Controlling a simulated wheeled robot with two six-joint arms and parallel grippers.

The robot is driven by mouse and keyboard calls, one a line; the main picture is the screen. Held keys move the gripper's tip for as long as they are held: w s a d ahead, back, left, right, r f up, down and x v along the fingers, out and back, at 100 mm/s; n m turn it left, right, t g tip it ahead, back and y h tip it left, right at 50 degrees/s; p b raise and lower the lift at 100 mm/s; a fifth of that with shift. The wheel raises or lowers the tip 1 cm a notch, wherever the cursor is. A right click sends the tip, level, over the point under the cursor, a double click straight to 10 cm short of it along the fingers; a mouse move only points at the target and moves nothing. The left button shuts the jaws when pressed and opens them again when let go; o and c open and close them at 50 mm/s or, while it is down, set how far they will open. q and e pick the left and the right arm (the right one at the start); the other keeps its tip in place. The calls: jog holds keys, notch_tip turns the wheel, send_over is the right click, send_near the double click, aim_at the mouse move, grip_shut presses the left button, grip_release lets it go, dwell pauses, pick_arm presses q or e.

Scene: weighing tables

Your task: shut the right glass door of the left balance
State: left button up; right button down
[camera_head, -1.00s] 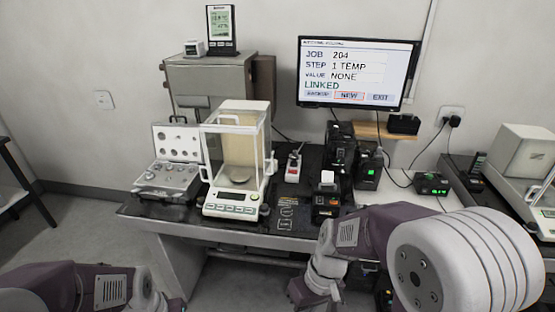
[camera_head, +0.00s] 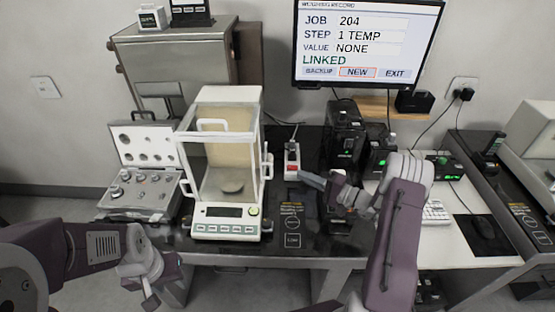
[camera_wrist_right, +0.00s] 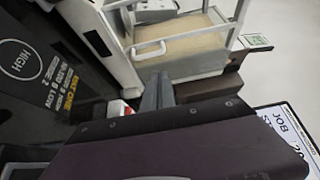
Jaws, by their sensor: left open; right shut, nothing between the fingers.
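The left balance (camera_head: 226,222) stands on the dark bench top, a white box with clear glass walls and a small round pan inside. Its right glass door carries a white handle (camera_head: 268,167), low on the balance's right side; how far the door stands open is hard to tell. In the right wrist view a white handle (camera_wrist_right: 150,49) shows on the glass. My right gripper (camera_head: 306,179) is shut and empty, to the right of the balance and apart from it, its fingers pointing left. My left gripper (camera_head: 150,299) is open and low in front of the bench.
An open case of weights (camera_head: 150,190) sits left of the balance. A small red-and-white device (camera_head: 292,160) stands right of it, close behind my right gripper. Black devices (camera_head: 345,135) stand behind my right arm. The monitor (camera_head: 367,42) is above.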

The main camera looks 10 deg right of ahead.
pick_arm(q)
jog(key=shift+w+r+p, duration=0.15)
jog(key=shift+r+p, duration=0.7)
pick_arm(e)
jog(key=x, duration=1)
jog(key=shift+w+a, duration=0.1)
